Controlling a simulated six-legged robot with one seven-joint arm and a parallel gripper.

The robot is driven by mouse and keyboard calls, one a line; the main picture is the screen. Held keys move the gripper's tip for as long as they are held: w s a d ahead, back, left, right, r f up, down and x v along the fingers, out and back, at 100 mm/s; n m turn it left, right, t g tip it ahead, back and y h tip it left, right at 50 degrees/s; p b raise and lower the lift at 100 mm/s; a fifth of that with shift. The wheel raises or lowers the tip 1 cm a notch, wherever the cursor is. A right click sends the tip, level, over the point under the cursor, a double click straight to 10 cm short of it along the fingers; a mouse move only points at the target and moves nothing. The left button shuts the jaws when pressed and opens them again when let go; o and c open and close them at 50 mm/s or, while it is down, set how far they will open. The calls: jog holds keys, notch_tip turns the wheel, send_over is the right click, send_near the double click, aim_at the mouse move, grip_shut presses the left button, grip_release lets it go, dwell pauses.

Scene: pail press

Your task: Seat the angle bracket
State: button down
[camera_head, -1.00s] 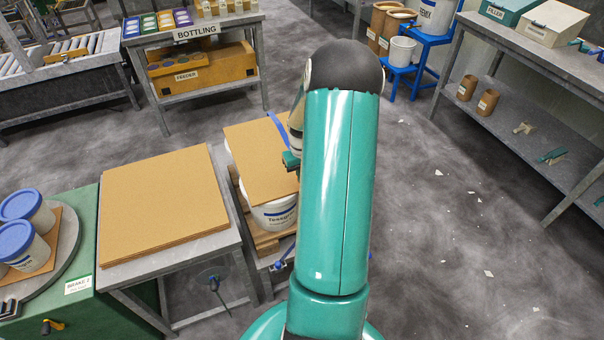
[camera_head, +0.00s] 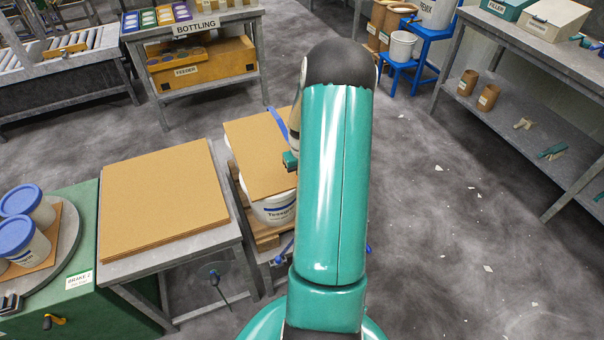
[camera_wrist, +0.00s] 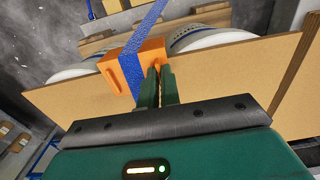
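The angle bracket (camera_wrist: 116,74) is an orange angled piece in the wrist view, at the edge of the cardboard sheet (camera_wrist: 225,70) that lies over white pails. A blue strap (camera_wrist: 133,66) runs across it and away upward. My gripper (camera_wrist: 160,70) has its two green fingers close together at the bracket's near side and appears shut on it. I cannot tell whether the bracket rests fully on the sheet's edge. In the head view my gripper (camera_head: 291,160) shows partly beside the sheet (camera_head: 257,155), mostly behind my arm; the bracket is hidden there.
White pails (camera_head: 275,210) under the sheet stand on a wooden pallet (camera_head: 262,236). A table with stacked cardboard sheets (camera_head: 162,200) is to the left, beside a green turntable cabinet (camera_head: 82,255) with blue-lidded pails. Shelving (camera_head: 520,130) stands at the right. Floor between is mostly clear.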

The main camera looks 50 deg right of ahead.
jog(key=c, duration=1.5)
grip_release()
jog(key=shift+c, duration=0.2)
jog(key=shift+r, duration=0.1)
notch_tip(320, 180, up, 14)
